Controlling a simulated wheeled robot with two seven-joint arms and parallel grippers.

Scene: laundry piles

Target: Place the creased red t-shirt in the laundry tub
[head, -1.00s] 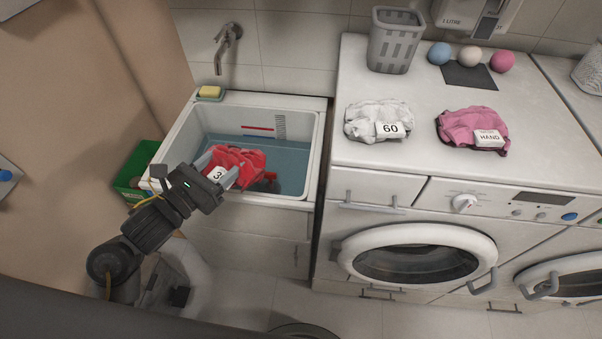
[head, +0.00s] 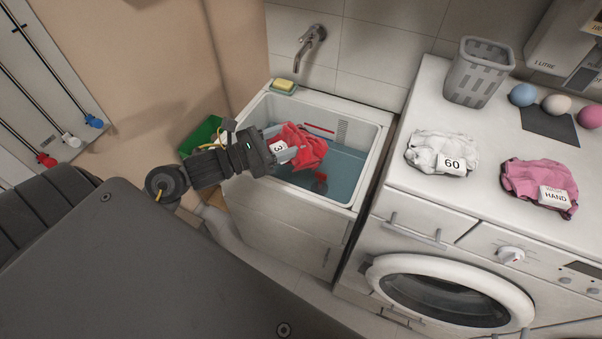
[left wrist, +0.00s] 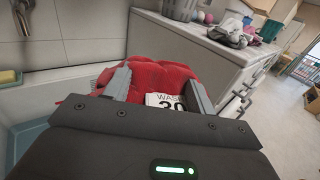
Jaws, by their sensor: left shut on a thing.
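The creased red t-shirt (head: 304,146), with a white number label, is held by my left gripper (head: 286,150). The gripper is shut on it, and the shirt hangs over the laundry tub. In the left wrist view the shirt (left wrist: 150,78) bunches between the two fingers, its label facing me. The laundry tub (head: 374,150) is white with blue water inside. A dark red shape shows in the tub below the shirt; I cannot tell if it is a reflection or shadow. My right gripper is not in view.
A white shirt (head: 440,150) labelled 60 and a pink garment (head: 532,180) labelled HAND lie on the washing machine top. A grey basket (head: 478,75) stands behind them. A tap (head: 312,42) juts over the tub's back. A green box (head: 203,137) stands left of the tub.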

